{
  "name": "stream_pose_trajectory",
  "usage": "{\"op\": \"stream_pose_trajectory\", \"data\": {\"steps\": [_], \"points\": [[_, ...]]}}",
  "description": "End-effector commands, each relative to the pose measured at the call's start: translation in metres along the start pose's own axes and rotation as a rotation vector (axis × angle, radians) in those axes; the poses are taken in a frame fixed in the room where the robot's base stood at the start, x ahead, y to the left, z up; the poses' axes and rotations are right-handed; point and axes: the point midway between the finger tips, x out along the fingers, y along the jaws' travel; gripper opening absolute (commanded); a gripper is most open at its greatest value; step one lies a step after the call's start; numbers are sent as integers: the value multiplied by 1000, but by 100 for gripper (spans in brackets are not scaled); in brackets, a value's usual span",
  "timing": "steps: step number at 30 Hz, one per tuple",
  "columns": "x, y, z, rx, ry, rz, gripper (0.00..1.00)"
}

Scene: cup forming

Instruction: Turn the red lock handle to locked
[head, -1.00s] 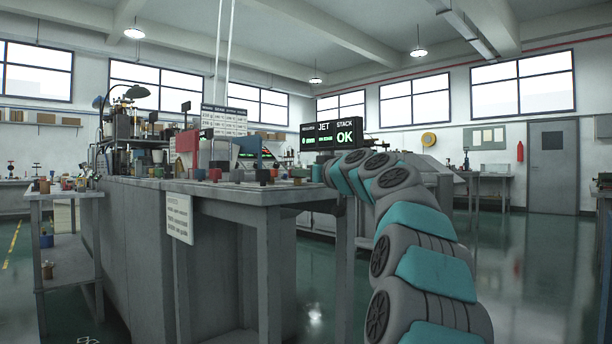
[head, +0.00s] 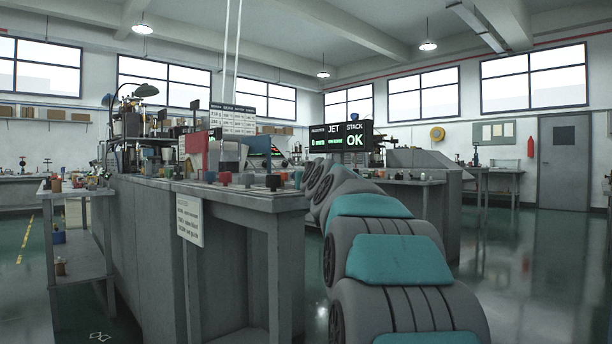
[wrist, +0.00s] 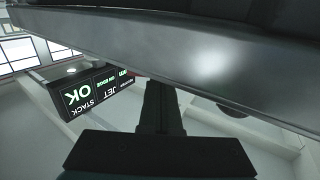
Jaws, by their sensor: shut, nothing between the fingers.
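I cannot make out a red lock handle for certain in either view. In the head view a small red knob (head: 225,178) stands on the bench top, and an upright red panel (head: 194,151) stands behind it; neither is clearly the handle. My gripper (wrist: 160,92) shows in the wrist view as a dark narrow finger shape rising from a dark block, shut and empty. Its tip is close to a large dark grey edge; I cannot tell whether they touch. In the head view my arm's links hide the gripper.
The grey bench (head: 235,196) has several small coloured knobs along its top. A black display (head: 341,137) reading "JET STACK OK" is beyond my arm; it appears inverted in the wrist view (wrist: 92,92). A side table (head: 75,192) is at left. Open floor lies at right.

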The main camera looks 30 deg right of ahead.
Motion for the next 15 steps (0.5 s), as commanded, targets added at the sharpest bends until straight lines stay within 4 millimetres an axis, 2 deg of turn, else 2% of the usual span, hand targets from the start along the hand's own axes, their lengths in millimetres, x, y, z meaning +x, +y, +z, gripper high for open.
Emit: {"op": "stream_pose_trajectory", "data": {"steps": [15], "points": [[11,-15,1,-1,-4,-3,0]]}}
